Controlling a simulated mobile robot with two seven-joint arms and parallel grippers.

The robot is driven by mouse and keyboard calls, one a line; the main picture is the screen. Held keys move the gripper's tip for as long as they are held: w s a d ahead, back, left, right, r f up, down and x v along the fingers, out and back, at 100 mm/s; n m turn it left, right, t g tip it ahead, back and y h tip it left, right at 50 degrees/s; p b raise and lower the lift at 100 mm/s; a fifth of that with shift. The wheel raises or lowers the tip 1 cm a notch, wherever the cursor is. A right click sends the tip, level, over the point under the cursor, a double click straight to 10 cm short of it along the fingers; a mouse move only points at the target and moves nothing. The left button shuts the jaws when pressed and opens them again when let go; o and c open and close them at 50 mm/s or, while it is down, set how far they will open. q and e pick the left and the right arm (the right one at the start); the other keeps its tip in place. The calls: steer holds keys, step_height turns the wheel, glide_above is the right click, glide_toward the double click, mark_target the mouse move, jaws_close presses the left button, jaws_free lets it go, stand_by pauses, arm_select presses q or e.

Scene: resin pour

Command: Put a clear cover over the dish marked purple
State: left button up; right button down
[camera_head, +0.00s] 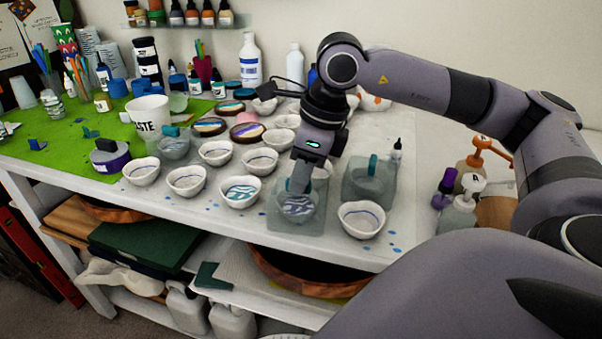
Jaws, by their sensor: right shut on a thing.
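My right gripper (298,190) points down over the front of the table. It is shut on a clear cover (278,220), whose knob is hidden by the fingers. The cover appears to be around a white dish with grey-blue swirls (297,207), seen through its walls. I cannot tell whether its rim touches the table. A second clear cover (368,190) with a teal knob stands to the right. A third cover (175,148) is over a dish at the left. I cannot make out which dish is marked purple. My left gripper is not in view.
A white dish with a dark line (361,220) sits right of the held cover, near the table's front edge. A swirled dish (240,191) sits to its left, among several others. A dropper bottle (396,152) and pump bottles (463,195) stand at the right.

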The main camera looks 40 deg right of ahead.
stand_by(0.3)
steer(key=c, duration=1.1)
jaws_free()
steer(key=shift+o, duration=0.2)
steer(key=v, duration=0.7)
steer(key=shift+s, duration=0.1)
